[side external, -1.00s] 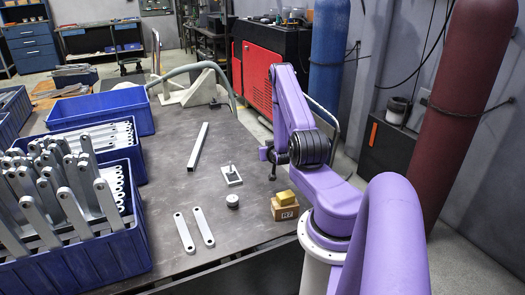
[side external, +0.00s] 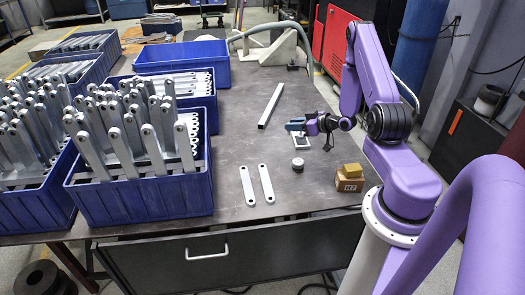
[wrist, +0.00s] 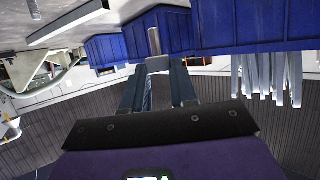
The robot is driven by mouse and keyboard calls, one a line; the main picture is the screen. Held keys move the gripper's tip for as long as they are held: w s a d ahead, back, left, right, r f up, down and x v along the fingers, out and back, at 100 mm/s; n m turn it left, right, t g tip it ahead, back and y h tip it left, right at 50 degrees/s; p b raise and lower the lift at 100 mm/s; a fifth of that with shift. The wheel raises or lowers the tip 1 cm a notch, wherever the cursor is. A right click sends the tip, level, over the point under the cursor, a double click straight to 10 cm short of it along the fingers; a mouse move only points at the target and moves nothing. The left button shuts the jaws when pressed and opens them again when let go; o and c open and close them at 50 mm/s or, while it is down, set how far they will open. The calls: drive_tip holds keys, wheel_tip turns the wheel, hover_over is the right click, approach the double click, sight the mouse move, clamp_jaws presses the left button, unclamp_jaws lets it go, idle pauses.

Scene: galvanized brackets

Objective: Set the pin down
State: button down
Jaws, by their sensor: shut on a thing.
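In the wrist view my gripper (wrist: 158,75) is shut on a small grey metal pin (wrist: 158,64), which shows between the fingertips. In the side view my gripper (side external: 294,125) is low over the table, its fingers pointing left toward the blue bins. It is just above and partly in front of a small pale plate (side external: 301,151) with a dark area in it. The pin cannot be made out clearly in the side view, and I cannot tell whether it touches the plate.
A long metal bar (side external: 270,106) lies behind and left of the gripper. A round grey weight (side external: 298,165), two flat links (side external: 247,185) and small boxes (side external: 350,178) lie nearer. A blue bin of brackets (side external: 150,197) stands left.

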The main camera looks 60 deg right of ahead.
drive_tip(key=a+n+y, duration=0.4)
drive_tip(key=a, duration=0.1)
drive_tip(key=shift+g+y, duration=0.4)
drive_tip(key=shift+y, duration=0.1)
drive_tip(key=w+d+f, duration=0.2)
drive_tip(key=w+f, duration=0.1)
drive_tip(key=w, duration=0.1)
drive_tip(key=w+d+f, duration=0.1)
drive_tip(key=w+f, duration=0.2)
drive_tip(key=w, duration=0.1)
drive_tip(key=w+d+f, duration=0.2)
drive_tip(key=w+f, duration=0.1)
drive_tip(key=w, duration=0.1)
drive_tip(key=shift+w+d+f, duration=0.2)
drive_tip(key=shift+w+d, duration=0.05)
drive_tip(key=shift+d, duration=0.1)
drive_tip(key=shift+w+d+f, duration=0.1)
drive_tip(key=shift+w+f, duration=0.1)
drive_tip(key=shift+f, duration=1.65)
drive_tip(key=c, duration=0.9)
unclamp_jaws()
drive_tip(key=shift+f, duration=0.15)
